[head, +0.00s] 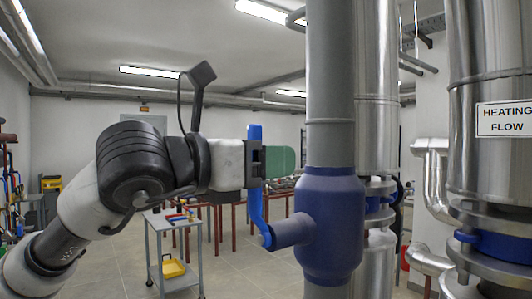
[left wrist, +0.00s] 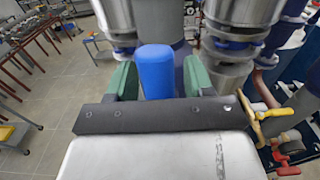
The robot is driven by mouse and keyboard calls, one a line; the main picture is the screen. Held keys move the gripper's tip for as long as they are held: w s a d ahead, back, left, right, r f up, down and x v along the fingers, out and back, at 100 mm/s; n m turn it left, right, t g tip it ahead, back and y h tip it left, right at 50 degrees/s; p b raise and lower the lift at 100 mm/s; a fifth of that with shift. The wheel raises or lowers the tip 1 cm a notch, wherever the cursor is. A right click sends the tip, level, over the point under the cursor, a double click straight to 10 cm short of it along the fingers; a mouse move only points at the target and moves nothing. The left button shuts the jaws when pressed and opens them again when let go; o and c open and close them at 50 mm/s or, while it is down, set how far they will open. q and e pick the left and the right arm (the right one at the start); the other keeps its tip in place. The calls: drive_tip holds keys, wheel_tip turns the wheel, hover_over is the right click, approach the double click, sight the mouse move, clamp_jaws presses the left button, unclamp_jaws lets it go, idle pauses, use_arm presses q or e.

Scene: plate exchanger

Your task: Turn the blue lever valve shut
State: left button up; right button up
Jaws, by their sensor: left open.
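The blue lever (head: 257,205) stands nearly upright in the head view, its lower end joined to the stub of the dark blue valve body (head: 331,225) on a grey vertical pipe. My left gripper (head: 272,162) is at the lever's upper part, coming in from the left. In the left wrist view, the lever's rounded blue end (left wrist: 157,72) lies between the two green fingers of my left gripper (left wrist: 159,80). The jaws are open around it, with what looks like a narrow gap on each side. Parts of the lever are hidden by the gripper. My right gripper is not in view.
Metal-clad pipes (head: 376,90) stand close behind and right of the valve, one with a "HEATING FLOW" sign (head: 505,119). A grey cart (head: 172,222) with a yellow tray (head: 174,268) stands on the floor behind my arm. Yellow and red valve handles (left wrist: 270,113) show at right in the wrist view.

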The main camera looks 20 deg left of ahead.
use_arm(q)
clamp_jaws()
drive_tip(key=shift+d, duration=0.1)
idle(0.3)
drive_tip(key=s+d+f+m+b, duration=0.3)
drive_tip(key=d+f+m+b, duration=0.1)
drive_tip(key=m+b, duration=0.5)
drive_tip(key=s+d+f+m+b, duration=0.3)
drive_tip(key=d+f+m+b, duration=0.1)
drive_tip(key=f+m+b, duration=0.3)
drive_tip(key=shift+s+d+f+m+b, duration=0.15)
drive_tip(key=shift+s+d+m+b, duration=0.15)
drive_tip(key=shift+m+b, duration=0.7)
